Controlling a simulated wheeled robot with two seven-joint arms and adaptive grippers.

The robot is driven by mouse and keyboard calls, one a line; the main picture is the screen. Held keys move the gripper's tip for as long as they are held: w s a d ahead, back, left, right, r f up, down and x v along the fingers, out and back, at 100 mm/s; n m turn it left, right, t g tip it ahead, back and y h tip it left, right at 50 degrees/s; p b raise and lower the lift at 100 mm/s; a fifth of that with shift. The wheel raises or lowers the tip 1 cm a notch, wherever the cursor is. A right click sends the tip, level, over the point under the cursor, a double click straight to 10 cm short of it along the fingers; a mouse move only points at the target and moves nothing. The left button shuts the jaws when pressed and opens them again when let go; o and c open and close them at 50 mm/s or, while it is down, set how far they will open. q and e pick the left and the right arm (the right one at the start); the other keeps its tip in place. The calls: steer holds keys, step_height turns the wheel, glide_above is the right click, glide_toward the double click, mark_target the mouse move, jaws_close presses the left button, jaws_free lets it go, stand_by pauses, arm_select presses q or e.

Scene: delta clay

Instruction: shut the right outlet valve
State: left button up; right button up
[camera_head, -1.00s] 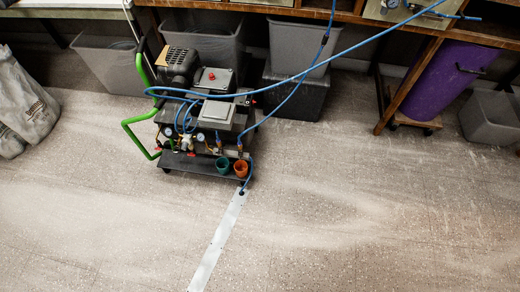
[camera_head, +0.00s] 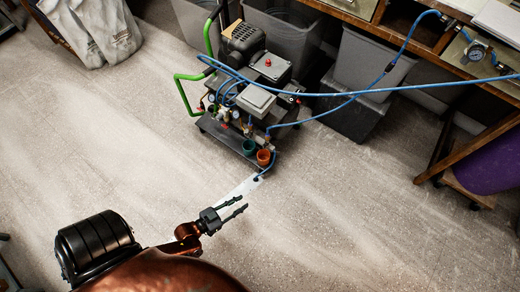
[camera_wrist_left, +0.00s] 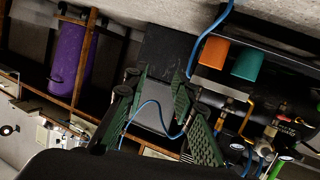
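The wheeled compressor cart (camera_head: 262,98) stands upper middle in the head view. Small gauges and outlet fittings sit along its front, above a green cup (camera_head: 249,147) and an orange cup (camera_head: 263,157). The right outlet valve, near the blue hose fitting (camera_head: 268,138), is too small to read its handle position. My left gripper (camera_head: 244,203) is open and empty, in front of the cart and apart from it. In the left wrist view its green-padded fingers (camera_wrist_left: 163,78) are spread, with the orange cup (camera_wrist_left: 213,53) and gauges to their right. My right gripper is not in view.
Blue hoses (camera_head: 400,88) run from the cart to the workbench (camera_head: 440,50) at right. Grey bins (camera_head: 372,65) stand behind the cart, and grey sacks (camera_head: 95,28) lie upper left. A purple cylinder (camera_head: 490,165) stands at right.

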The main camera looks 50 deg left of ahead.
mark_target(264, 147)
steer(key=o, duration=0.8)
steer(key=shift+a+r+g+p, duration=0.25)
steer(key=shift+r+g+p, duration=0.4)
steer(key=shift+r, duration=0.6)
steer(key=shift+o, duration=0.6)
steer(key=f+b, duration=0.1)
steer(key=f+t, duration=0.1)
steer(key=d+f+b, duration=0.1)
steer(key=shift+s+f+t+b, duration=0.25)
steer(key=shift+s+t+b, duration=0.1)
arm_select(q)
steer(key=w+a+r+n+t+y, duration=0.1)
steer(key=w+a+r+y, duration=0.1)
steer(key=w+a, duration=0.4)
steer(key=w+a+r+n+t+y, duration=0.1)
steer(key=w+a, duration=0.5)
steer(key=w, duration=1)
steer(key=shift+w+r+n+t+y, duration=0.3)
steer(key=shift+r+n+y, duration=0.2)
steer(key=shift+r+y, duration=0.7)
steer(key=shift+c, duration=0.5)
jaws_close()
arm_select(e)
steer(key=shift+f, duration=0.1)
